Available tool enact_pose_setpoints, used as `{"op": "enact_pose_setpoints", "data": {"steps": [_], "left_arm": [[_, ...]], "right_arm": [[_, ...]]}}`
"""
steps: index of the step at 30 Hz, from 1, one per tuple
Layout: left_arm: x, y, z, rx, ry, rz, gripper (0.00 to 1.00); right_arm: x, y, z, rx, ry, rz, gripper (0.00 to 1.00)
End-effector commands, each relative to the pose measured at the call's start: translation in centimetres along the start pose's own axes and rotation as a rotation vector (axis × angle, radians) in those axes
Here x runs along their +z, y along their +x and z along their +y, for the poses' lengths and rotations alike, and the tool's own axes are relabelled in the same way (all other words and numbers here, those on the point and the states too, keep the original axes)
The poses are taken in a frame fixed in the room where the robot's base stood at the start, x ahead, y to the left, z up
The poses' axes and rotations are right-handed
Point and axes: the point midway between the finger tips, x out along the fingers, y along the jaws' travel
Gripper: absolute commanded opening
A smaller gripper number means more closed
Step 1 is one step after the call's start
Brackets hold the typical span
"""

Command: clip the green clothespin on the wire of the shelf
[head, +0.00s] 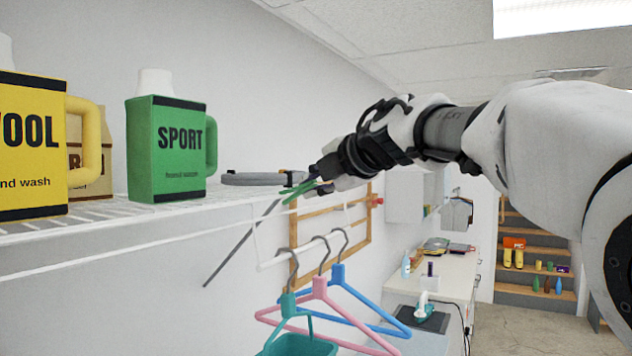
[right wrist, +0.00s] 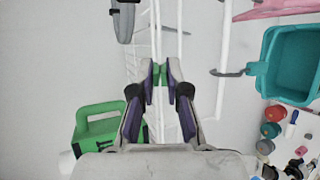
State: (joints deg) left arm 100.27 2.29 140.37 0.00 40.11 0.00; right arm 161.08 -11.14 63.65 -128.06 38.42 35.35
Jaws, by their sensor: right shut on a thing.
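The green clothespin (head: 298,191) is between the fingertips of my right gripper (head: 316,182), which is shut on it. In the right wrist view only a small green part of the clothespin (right wrist: 160,74) shows between the tips of my right gripper (right wrist: 160,70). The white wire shelf (head: 105,212) runs along the wall at left. The clothespin is near the shelf's far right end. In the right wrist view the shelf's wires (right wrist: 156,30) run just beyond the fingertips; I cannot tell whether the clothespin touches one. My left gripper is not in view.
A green SPORT bottle (head: 168,150) and a yellow WOOL bottle (head: 30,145) stand on the shelf. A grey flat object (head: 250,179) lies near the gripper. Hangers (head: 320,285) and a teal basket (head: 298,345) hang from a white rod (head: 300,249) below.

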Motion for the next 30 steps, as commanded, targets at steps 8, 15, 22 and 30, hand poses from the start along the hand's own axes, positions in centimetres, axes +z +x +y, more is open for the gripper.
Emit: {"op": "enact_pose_setpoints", "data": {"steps": [8,15,22,30], "left_arm": [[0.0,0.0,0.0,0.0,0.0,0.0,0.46],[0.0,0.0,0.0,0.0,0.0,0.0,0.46],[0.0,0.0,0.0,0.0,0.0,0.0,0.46],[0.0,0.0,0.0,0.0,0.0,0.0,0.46]], "right_arm": [[-0.02,0.04,0.0,0.0,0.0,0.0,0.0],[-0.01,0.02,0.0,0.0,0.0,0.0,0.42],[-0.01,0.01,0.0,0.0,0.0,0.0,0.43],[0.0,0.01,0.0,0.0,0.0,0.0,0.5]]}}
